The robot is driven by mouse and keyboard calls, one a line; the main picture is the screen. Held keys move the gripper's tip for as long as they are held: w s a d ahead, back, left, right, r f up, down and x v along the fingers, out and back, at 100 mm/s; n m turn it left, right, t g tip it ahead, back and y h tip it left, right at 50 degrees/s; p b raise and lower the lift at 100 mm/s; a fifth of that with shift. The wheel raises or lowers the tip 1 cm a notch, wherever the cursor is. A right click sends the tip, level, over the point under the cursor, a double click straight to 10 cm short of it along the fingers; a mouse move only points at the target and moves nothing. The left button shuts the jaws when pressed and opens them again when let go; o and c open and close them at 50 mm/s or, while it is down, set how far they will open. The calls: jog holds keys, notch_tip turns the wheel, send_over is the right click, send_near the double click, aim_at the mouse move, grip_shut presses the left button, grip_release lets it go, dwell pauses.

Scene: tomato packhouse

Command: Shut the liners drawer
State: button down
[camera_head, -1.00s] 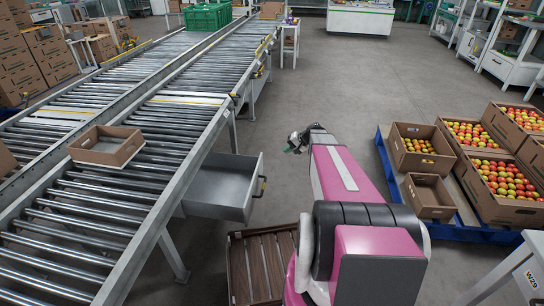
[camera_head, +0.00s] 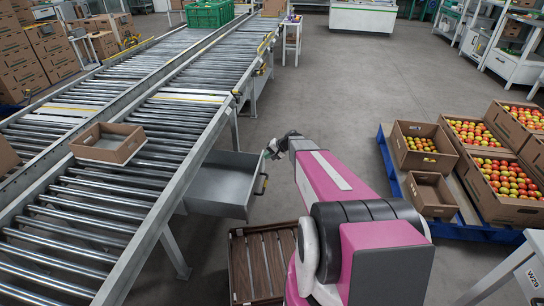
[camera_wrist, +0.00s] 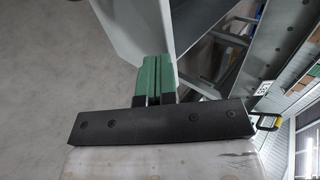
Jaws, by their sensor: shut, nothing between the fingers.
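The liners drawer (camera_head: 222,196) is a grey metal box pulled out from under the roller conveyor, and it stands open in the head view. Its inside looks bare where I can see it. A dark handle (camera_head: 262,184) with yellow on it is on its right-hand front face. My gripper (camera_head: 270,150) is just beyond the drawer's far front corner, close to it; I cannot tell whether they touch. In the wrist view my green fingers (camera_wrist: 153,75) are together and empty. A pale grey panel, seemingly the drawer (camera_wrist: 135,30), lies just past the fingertips.
The roller conveyor (camera_head: 190,128) runs along the left, with an empty cardboard box (camera_head: 107,143) on it. A slatted brown crate (camera_head: 262,262) stands on the floor in front of the drawer. A blue pallet (camera_head: 467,231) with tomato boxes is on the right. Floor between is clear.

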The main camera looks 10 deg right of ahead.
jog(key=shift+a, duration=0.2)
jog(key=w+a, duration=0.4)
jog(key=a, duration=0.7)
jog(key=w+a, duration=0.4)
jog(key=a, duration=0.8)
jog(key=shift+w+a, duration=0.15)
jog(key=shift+w, duration=0.15)
